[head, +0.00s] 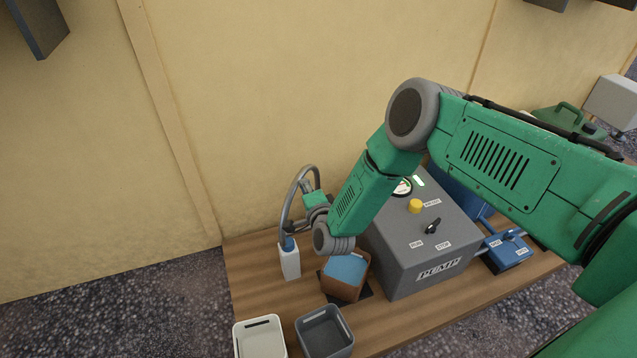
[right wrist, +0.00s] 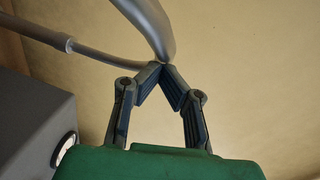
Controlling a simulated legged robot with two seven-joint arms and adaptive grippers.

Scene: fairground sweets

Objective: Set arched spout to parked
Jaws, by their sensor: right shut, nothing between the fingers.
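The grey arched spout (head: 287,207) rises beside the pump box and curves down on its left to a blue end at a narrow white holder (head: 290,264). I cannot tell how deep the end sits in it. My right gripper (head: 306,186) is at the arch, partly hidden by my own wrist. In the right wrist view its fingertips (right wrist: 162,72) meet, shut and empty, close to the thick curved spout tube (right wrist: 151,22). I cannot tell whether they touch it. My left gripper is out of view.
The grey pump box (head: 427,267) has a yellow knob (head: 415,206) and a black switch (head: 432,226). A brown container (head: 341,289) with blue contents stands left of it. White (head: 262,351) and grey (head: 327,345) bins stand in front. A blue valve block (head: 510,252) is at right.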

